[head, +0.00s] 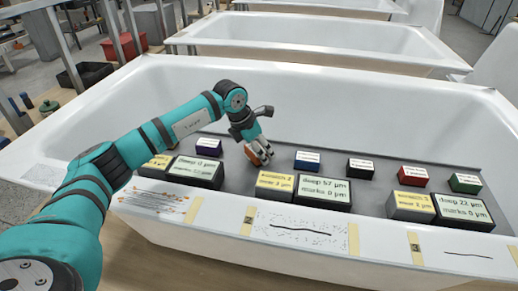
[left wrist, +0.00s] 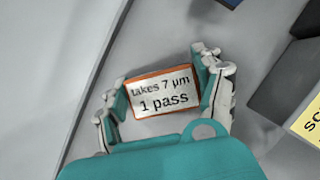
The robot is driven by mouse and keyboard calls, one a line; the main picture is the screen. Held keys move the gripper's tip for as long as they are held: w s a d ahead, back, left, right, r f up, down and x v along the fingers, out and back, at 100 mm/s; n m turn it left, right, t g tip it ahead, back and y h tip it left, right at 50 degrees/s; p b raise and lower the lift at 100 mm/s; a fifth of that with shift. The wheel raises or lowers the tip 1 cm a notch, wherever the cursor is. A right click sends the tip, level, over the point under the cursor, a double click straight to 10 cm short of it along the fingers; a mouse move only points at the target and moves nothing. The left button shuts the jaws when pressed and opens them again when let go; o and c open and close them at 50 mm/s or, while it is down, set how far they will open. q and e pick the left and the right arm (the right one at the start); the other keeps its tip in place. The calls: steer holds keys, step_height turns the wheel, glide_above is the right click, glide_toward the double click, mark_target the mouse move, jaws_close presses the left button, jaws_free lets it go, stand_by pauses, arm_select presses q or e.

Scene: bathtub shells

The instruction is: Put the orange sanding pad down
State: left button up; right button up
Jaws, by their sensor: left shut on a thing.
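The orange sanding pad (head: 254,155) is between the fingers of my left gripper (head: 260,150). In the left wrist view the pad (left wrist: 163,92) shows an orange rim and a silver label reading "takes 7 µm 1 pass". The fingers of my left gripper (left wrist: 165,95) press on its two short sides. The pad is over the grey board inside the bathtub (head: 300,85), in a gap between a purple block and a blue block. I cannot tell whether it touches the board. My right gripper is not in view.
Purple (head: 209,147), blue (head: 307,160), black (head: 360,168), red (head: 413,176) and green (head: 465,183) blocks stand in a row on the board. Larger labelled blocks, one reading "deep 57 µm" (head: 323,191), stand nearer the front rim. More bathtubs (head: 310,40) stand behind.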

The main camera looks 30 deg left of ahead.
arm_select(q)
steer(key=shift+f, duration=0.15)
steer(key=o, duration=1.1)
steer(key=shift+c, duration=0.2)
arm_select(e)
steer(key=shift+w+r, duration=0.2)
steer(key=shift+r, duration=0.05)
arm_select(q)
steer(key=shift+r, duration=0.35)
steer(key=v, duration=1.1)
steer(key=shift+s+r+p, duration=0.15)
steer(key=shift+r+p, duration=0.15)
steer(key=shift+p, duration=0.15)
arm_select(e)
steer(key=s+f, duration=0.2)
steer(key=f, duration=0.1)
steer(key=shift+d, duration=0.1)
arm_select(q)
steer(key=shift+a, duration=0.1)
